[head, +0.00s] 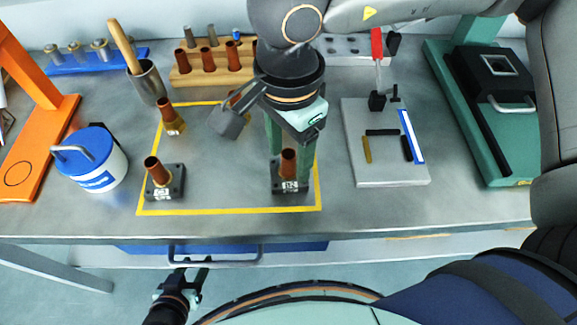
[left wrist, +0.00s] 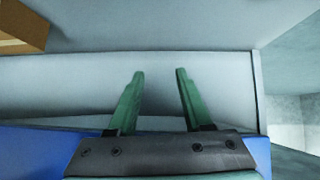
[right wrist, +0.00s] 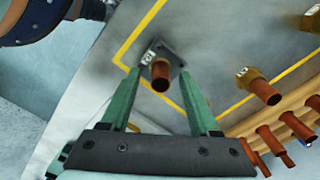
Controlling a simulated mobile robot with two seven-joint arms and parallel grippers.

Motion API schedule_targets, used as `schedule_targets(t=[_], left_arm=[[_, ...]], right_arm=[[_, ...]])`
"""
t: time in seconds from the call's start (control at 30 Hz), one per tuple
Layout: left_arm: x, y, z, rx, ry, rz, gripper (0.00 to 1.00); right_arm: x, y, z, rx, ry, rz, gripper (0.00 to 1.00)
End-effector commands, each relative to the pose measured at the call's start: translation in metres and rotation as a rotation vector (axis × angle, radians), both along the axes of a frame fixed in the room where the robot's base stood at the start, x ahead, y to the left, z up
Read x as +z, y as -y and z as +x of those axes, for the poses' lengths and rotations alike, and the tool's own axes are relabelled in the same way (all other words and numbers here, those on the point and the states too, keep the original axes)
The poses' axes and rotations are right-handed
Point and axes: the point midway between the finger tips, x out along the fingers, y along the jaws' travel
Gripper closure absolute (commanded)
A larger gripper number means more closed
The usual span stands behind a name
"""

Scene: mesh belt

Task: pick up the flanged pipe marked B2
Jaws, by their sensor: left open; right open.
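The flanged pipe marked B2 (head: 289,163) stands upright, a copper tube on a dark square flange, at the near right corner of the yellow outline. It also shows in the right wrist view (right wrist: 161,72). My right gripper (head: 292,172) reaches down over it, open, with its green fingers on either side of the tube. In the right wrist view its fingertips (right wrist: 159,78) flank the tube; I cannot tell if they touch it. My left gripper (head: 192,278) is low in front of the table edge. In the left wrist view its fingers (left wrist: 160,73) are open and empty.
Another square-flanged pipe (head: 154,171) and a brass-flanged pipe (head: 169,114) stand to the left. A wooden rack (head: 213,76) holds copper pipes behind. A blue-lidded tub (head: 100,176) stands at left. A grey plate (head: 370,172) with coloured bars lies at right.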

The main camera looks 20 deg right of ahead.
Motion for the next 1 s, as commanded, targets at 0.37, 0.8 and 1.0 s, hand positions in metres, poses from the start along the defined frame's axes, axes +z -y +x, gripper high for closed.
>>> schedule_targets(t=[0.37, 0.8, 1.0], left_arm=[[0.0007, 0.0005, 0.0031, -0.001, 0.007, 0.000, 0.50], [-0.0012, 0.0005, 0.0008, -0.002, 0.000, 0.001, 0.50], [-0.0033, 0.0004, -0.0026, -0.002, -0.007, 0.001, 0.50]], right_arm=[[-0.0161, -0.0002, 0.0002, 0.000, 0.001, 0.001, 0.38], [-0.0157, -0.0002, 0.0002, 0.000, 0.001, 0.001, 0.85], [-0.0157, -0.0002, 0.0002, 0.000, 0.001, 0.001, 1.00]])
